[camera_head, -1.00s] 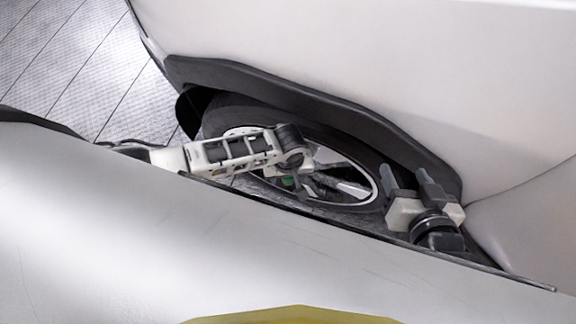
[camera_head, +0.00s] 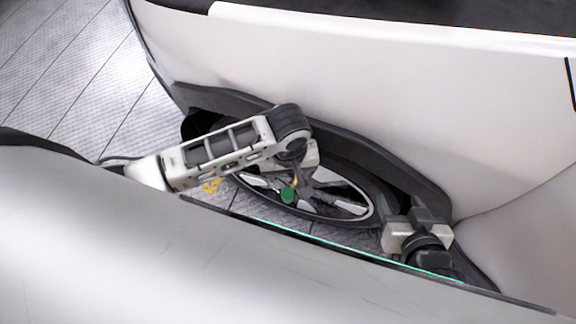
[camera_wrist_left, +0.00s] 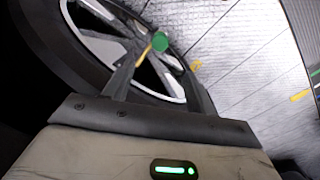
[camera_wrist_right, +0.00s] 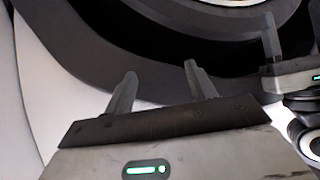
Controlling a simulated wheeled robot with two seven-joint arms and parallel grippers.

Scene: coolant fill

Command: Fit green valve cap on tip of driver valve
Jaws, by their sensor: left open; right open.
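The green valve cap (camera_head: 287,194) shows as a small green disc in front of the wheel, below my left gripper (camera_head: 292,172). In the left wrist view, the cap (camera_wrist_left: 159,41) lies between the open fingers of my left gripper (camera_wrist_left: 160,62), near their tips. A thin yellow piece (camera_wrist_left: 145,54) is beside the cap; I cannot tell whether it is the valve or whether the cap touches it. My right gripper (camera_head: 408,212) is open and empty by the tire's right side; its two fingers also show in the right wrist view (camera_wrist_right: 160,72).
The spoked wheel (camera_head: 345,203) and black tire sit under the dark arch trim (camera_head: 345,132) of the white car body (camera_head: 400,90). Yellow marks (camera_head: 212,186) lie on the tiled floor (camera_head: 60,70). My left gripper is close to the right one in the right wrist view.

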